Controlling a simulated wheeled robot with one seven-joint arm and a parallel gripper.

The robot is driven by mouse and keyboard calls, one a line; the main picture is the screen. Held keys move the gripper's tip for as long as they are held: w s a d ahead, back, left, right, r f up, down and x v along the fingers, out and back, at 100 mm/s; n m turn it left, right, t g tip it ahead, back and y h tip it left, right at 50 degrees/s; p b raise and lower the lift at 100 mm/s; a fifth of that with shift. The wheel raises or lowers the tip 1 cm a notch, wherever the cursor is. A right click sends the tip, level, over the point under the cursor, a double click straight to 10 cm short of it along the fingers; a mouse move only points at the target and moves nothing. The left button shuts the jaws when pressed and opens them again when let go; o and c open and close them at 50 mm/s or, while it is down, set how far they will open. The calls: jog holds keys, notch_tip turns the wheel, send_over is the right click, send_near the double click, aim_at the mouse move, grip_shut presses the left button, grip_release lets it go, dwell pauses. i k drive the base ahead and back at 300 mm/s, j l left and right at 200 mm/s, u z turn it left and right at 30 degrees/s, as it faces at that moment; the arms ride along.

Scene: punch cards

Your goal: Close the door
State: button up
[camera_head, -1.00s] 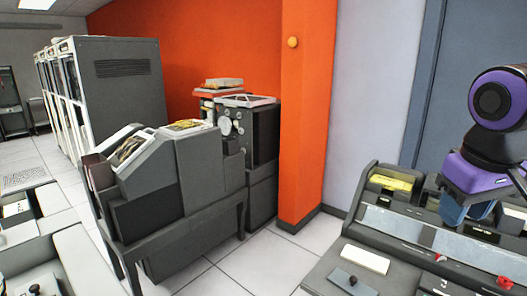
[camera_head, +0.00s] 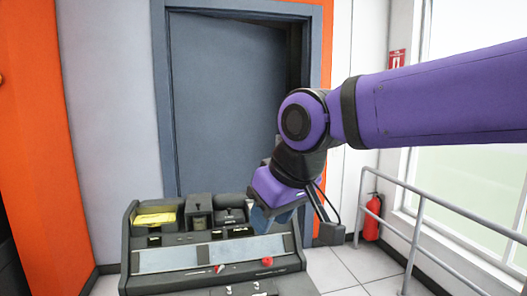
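The blue-grey door (camera_head: 225,100) stands in its frame behind a console. A dark gap shows along its top right side, so it looks ajar. No handle shows; its lower right part is hidden behind my arm and the console. My gripper (camera_head: 264,222) hangs at the end of my purple arm, pointing down in front of the door, over the console's back right. It looks apart from the door. Its fingertips are too small and partly hidden to tell whether they are open.
A dark console (camera_head: 215,262) with a yellow item (camera_head: 155,219) on it stands before the door. A grey railing (camera_head: 455,215) and a red fire extinguisher (camera_head: 372,219) are at the right, near a large window. Bare floor (camera_head: 345,268) shows between console and railing.

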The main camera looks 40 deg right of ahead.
aim_at(228, 77)
jog(key=z, duration=0.95)
jog(key=i+l, duration=0.1)
jog(key=l, duration=0.3)
jog(key=i+l, duration=0.1)
jog(key=l, duration=0.3)
jog(key=i+l, duration=0.1)
jog(key=l, duration=0.3)
jog(key=i+l, duration=0.1)
jog(key=l, duration=0.25)
jog(key=i+l, duration=0.1)
jog(key=l, duration=0.3)
jog(key=i+l, duration=0.85)
jog(key=i, duration=0.3)
jog(key=i+l, duration=0.45)
jog(key=i+j, duration=0.2)
jog(key=i, duration=0.45)
jog(key=i+j, duration=0.15)
jog(key=i, duration=0.45)
jog(key=i+j, duration=0.2)
jog(key=i, duration=0.45)
jog(key=i+j, duration=0.15)
jog(key=i, duration=0.45)
